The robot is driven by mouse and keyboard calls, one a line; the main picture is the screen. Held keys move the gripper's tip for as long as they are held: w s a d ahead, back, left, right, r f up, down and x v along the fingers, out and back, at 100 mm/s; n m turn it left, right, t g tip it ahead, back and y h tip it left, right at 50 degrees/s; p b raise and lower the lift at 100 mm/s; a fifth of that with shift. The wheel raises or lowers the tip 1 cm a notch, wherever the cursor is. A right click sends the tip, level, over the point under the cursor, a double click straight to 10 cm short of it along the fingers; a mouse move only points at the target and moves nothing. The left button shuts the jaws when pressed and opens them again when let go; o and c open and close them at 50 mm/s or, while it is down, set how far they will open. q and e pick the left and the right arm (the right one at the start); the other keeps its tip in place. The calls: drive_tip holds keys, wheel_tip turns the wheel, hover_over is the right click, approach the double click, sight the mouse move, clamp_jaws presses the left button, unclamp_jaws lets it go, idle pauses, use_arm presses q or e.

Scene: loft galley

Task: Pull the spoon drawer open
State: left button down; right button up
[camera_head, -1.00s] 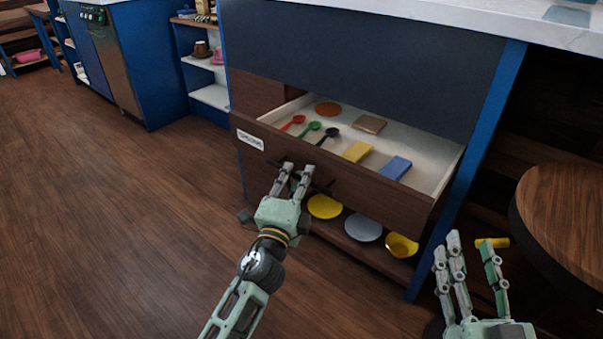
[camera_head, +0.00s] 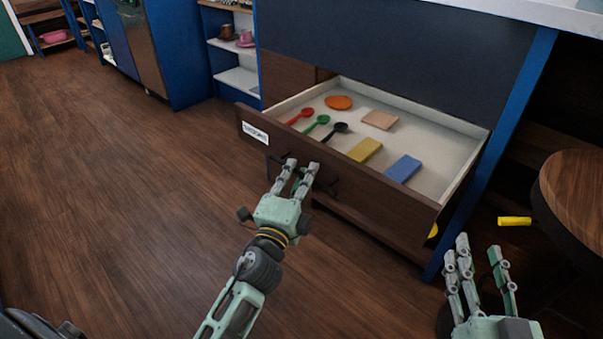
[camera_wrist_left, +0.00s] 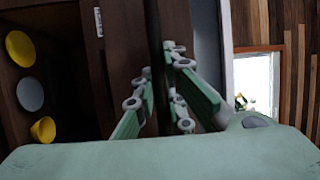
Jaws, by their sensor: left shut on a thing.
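The spoon drawer (camera_head: 385,207) is a dark wood drawer with a white label (camera_head: 255,133) on its front, pulled well out of the cabinet. Inside lie a red spoon (camera_head: 300,115), a green spoon (camera_head: 317,123) and a black spoon (camera_head: 334,132). My left gripper (camera_head: 299,170) is shut on the dark bar handle (camera_head: 330,187) at the drawer front; in the left wrist view the bar (camera_wrist_left: 155,45) runs between the fingers. My right gripper (camera_head: 478,250) is at the lower right with its fingers apart, empty, away from the drawer.
The drawer also holds an orange disc (camera_head: 338,102), a tan block (camera_head: 380,119), a yellow block (camera_head: 364,150) and a blue block (camera_head: 403,168). A round wooden stool (camera_head: 578,195) and a yellow object (camera_head: 514,221) are at the right. The floor (camera_head: 130,200) at left is clear.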

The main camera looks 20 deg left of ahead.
use_arm(q)
drive_tip(key=shift+f, duration=0.1)
drive_tip(key=c, duration=1.8)
unclamp_jaws()
drive_tip(key=s+f, duration=0.1)
drive_tip(key=s, duration=0.6)
drive_tip(key=shift+s+d+f, duration=0.15)
drive_tip(key=shift+s+d, duration=0.05)
